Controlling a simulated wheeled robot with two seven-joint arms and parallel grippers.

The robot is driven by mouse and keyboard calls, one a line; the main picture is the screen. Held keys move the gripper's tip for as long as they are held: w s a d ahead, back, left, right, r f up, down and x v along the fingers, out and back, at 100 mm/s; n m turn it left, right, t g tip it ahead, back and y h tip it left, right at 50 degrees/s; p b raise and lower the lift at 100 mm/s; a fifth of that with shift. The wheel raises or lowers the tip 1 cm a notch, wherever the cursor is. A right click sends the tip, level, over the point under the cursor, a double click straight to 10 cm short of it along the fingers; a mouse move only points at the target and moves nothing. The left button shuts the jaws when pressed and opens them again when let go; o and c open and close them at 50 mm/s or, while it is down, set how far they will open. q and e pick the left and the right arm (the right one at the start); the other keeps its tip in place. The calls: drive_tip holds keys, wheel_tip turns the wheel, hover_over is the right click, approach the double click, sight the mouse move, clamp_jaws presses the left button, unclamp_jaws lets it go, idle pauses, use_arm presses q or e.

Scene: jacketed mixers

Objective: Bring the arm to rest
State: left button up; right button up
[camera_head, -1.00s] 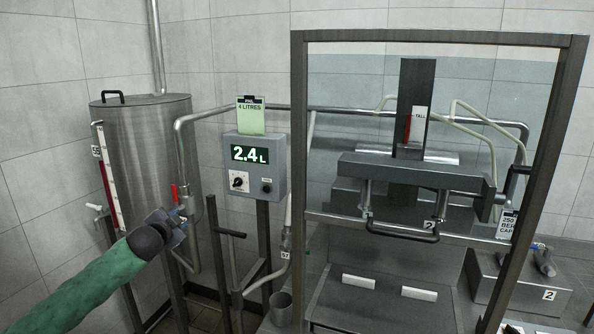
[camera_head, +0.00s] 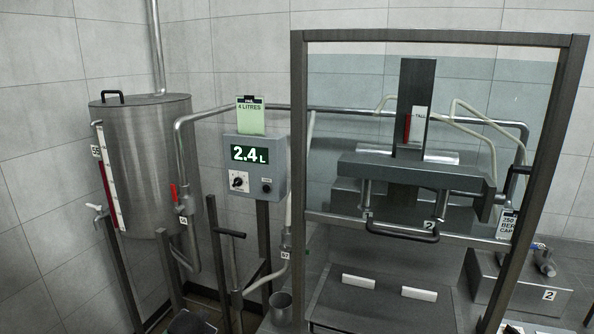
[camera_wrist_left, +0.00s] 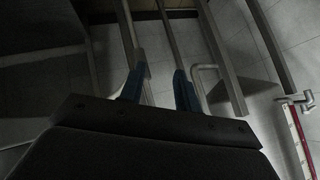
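My left gripper (camera_wrist_left: 160,72) shows in the left wrist view with its two blue fingers apart and nothing seen between them. Pipes or posts and the floor lie beyond the fingers. My right gripper is not in view.
A grey box (camera_head: 254,167) reads 2.4 L, under a green card (camera_head: 250,117) marked 4 LITRES. A dark metal frame (camera_head: 298,150) surrounds the machine on the right. A low steel box (camera_head: 510,285) marked 2 stands at the right. Posts and pipes crowd the area below the tank.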

use_arm(q)
drive_tip(key=s+d+f+n+g+h, duration=0.15)
drive_tip(key=s+d+f, duration=0.25)
drive_tip(key=s+f, duration=0.65)
drive_tip(key=s+d+f+n+g, duration=0.1)
drive_tip(key=s+d+f+g, duration=0.2)
drive_tip(key=s+f, duration=0.75)
drive_tip(key=s+d+f+g, duration=0.1)
drive_tip(key=s+f, duration=0.4)
drive_tip(key=s, duration=0.6)
drive_tip(key=s+d+f+g, duration=0.2)
drive_tip(key=s+d+f, duration=0.2)
drive_tip(key=s, duration=0.8)
drive_tip(key=shift+f+h, duration=0.45)
drive_tip(key=shift+f, duration=0.3)
